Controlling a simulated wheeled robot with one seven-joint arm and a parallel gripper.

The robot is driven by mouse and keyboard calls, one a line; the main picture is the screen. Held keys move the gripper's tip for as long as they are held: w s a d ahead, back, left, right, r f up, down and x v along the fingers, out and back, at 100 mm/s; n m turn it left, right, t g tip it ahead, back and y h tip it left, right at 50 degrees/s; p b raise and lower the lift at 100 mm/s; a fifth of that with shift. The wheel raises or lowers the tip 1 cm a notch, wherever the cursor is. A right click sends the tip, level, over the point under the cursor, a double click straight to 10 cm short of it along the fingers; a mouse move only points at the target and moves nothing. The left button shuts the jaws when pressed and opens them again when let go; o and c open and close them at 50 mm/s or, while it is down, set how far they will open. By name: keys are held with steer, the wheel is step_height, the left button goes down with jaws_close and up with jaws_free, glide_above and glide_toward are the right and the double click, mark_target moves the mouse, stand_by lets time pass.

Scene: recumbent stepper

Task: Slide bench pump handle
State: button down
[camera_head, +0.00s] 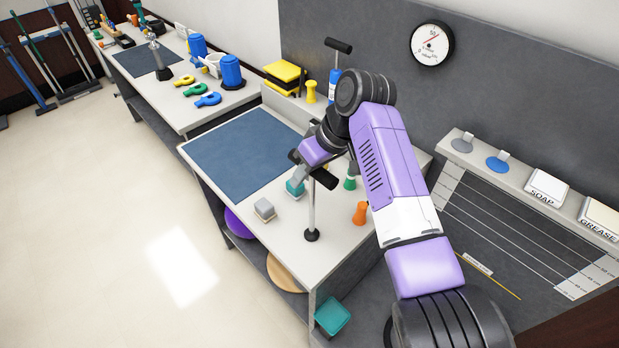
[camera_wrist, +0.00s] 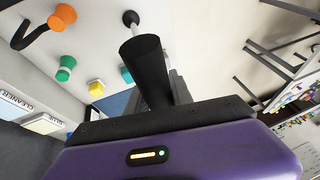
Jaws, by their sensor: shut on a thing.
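The bench pump is an upright pale rod (camera_head: 311,212) on a round black base (camera_head: 312,235) near the bench's front right. Its black crossbar handle (camera_head: 323,180) tops the rod. My gripper (camera_head: 303,167) is at the left part of this handle, shut on it. In the wrist view the black handle (camera_wrist: 145,60) sticks out towards the camera from the jaws, and the pump's base (camera_wrist: 130,18) shows beyond it. The fingertips are mostly hidden behind the handle and my wrist.
A teal piece (camera_head: 295,187), a grey block (camera_head: 264,210), a green knob (camera_head: 350,183) and an orange knob (camera_head: 360,213) stand close around the pump. A blue pump (camera_head: 335,82) stands behind. The blue mat (camera_head: 235,155) is clear.

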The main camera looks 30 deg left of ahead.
steer(key=shift+w+a+r, duration=0.1)
steer(key=shift+r, duration=0.3)
steer(key=c, duration=1.1)
jaws_free()
steer(key=shift+f, duration=0.15)
steer(key=v, duration=0.4)
steer(key=b+v, duration=0.1)
steer(key=v, duration=0.3)
steer(key=shift+b, duration=0.3)
